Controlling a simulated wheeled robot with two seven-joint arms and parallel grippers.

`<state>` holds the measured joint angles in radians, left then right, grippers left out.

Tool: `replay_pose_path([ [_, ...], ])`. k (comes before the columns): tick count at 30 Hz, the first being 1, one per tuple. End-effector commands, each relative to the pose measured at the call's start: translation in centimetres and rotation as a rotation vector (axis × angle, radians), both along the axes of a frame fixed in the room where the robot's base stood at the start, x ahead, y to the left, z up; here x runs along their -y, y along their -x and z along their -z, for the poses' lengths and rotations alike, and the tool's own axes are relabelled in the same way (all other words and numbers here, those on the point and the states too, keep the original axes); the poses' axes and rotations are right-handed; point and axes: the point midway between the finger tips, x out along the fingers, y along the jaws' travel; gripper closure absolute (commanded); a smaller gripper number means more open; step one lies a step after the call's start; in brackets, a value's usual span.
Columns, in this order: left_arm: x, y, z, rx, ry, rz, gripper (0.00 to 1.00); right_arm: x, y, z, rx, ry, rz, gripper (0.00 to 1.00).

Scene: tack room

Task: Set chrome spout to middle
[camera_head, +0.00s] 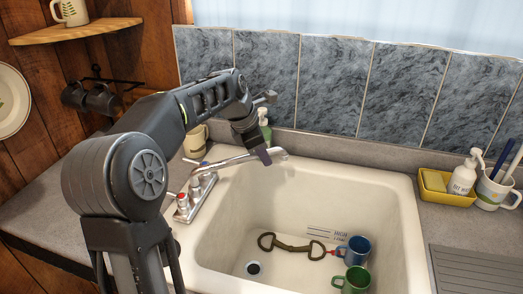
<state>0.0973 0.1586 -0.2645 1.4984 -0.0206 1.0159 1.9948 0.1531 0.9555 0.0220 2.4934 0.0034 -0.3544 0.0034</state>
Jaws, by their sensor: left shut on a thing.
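The chrome spout (232,161) belongs to a faucet at the left side of the white sink. It runs from the faucet base (190,197) to the right and slightly back, with its tip (280,153) over the sink's back left part. My left gripper (264,157) comes down from above and is shut on the chrome spout near its tip. The fingers hide a short piece of the spout. My right gripper is not in view.
The sink (392,215) holds a blue mug (356,250), a green mug (353,280) and a bit with rings (292,246). A yellow caddy (447,190) stands on the right counter. A beige mug (195,142) and a soap bottle (264,125) stand behind the faucet.

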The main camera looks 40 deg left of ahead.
Motion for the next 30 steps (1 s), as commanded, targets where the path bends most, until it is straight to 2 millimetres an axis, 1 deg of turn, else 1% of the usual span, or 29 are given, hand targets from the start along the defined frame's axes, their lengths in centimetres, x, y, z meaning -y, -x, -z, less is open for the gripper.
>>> replay_pose_path([
  [9, 3.1, 3.4, -0.1, 0.002, 0.002, 0.235, 1.0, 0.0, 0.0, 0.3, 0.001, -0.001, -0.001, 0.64],
  [18, 5.0, 6.7, -0.1, 0.002, 0.001, 0.436, 1.0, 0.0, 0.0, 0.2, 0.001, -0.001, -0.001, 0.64],
  [24, 5.4, 7.8, -0.1, 0.001, 0.001, 0.502, 1.0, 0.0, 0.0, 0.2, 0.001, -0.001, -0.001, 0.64],
  [30, 5.6, 8.1, 0.0, 0.001, 0.0, 0.519, 1.0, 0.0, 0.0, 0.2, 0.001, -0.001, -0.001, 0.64],
])
